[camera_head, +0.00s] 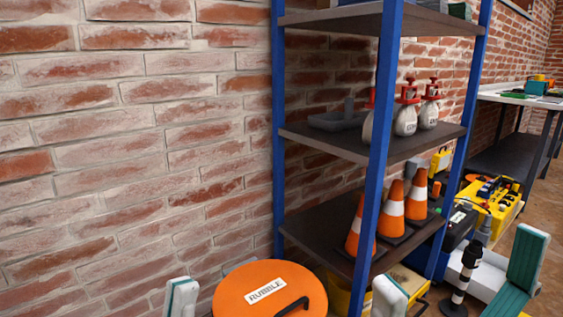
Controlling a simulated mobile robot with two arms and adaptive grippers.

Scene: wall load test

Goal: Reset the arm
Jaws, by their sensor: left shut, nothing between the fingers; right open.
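My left gripper (182,297) shows at the bottom edge, left of the middle, as teal and white fingertips shut together with nothing held. It stands in front of the brick wall, left of the orange rubble lid. My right gripper (458,262) is at the lower right. Its two fingers are spread wide, one near the bottom middle and one near the right edge, with nothing gripped between them. Both arms are out of frame below.
An orange lid labelled RUBBLE (270,292) with a black handle lies low between the grippers. A yellow toolbox (503,208) and a workbench (507,97) stand right. The brick wall (130,150) fills the left.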

